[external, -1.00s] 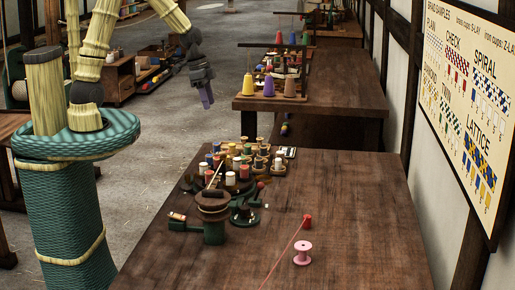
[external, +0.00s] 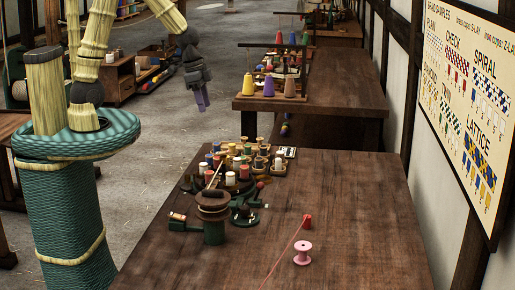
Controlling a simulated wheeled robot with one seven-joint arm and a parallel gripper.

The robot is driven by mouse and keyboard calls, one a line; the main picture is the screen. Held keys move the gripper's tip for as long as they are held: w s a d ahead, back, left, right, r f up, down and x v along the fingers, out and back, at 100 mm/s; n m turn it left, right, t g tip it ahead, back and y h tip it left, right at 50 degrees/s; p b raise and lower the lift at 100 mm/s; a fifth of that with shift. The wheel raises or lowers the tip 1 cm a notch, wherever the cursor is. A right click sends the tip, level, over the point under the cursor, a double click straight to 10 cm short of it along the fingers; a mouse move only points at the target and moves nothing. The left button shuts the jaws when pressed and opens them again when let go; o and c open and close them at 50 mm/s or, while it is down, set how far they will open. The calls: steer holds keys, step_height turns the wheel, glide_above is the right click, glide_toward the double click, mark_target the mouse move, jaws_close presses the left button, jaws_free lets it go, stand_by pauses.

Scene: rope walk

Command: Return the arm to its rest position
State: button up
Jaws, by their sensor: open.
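My arm (external: 101,35) is bent above the teal woven column at the left of the external view. It reaches up out of the frame and comes back down to my gripper (external: 203,106). My gripper hangs with its fingers pointing down, over the grey floor in the picture, left of the far table. It is open, with nothing visible between its fingers. It appears apart from the tables and the things on them.
The near table (external: 350,215) carries a cluster of spools (external: 235,165), a dark green winding device (external: 213,215), a pink spool (external: 302,253) and a red piece (external: 307,222) with a cord. The far table (external: 330,103) holds coloured cones (external: 269,87). The near table's right side is clear.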

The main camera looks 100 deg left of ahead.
steer(key=s+d, duration=0.5)
steer(key=d, duration=0.8)
steer(key=shift+d+r, duration=0.15)
steer(key=shift+d, duration=0.25)
steer(key=shift+s, duration=0.1)
steer(key=o, duration=1.3)
steer(key=w+f, duration=0.2)
steer(key=w, duration=0.5)
steer(key=w+d+f+g, duration=0.1)
steer(key=w+f, duration=0.2)
steer(key=w, duration=0.4)
steer(key=w+f+g, duration=0.1)
steer(key=w+f, duration=0.2)
steer(key=w, duration=0.3)
steer(key=shift+w+d+f+b, duration=0.2)
steer(key=shift+w+d+b, duration=0.15)
steer(key=shift+w+d, duration=0.05)
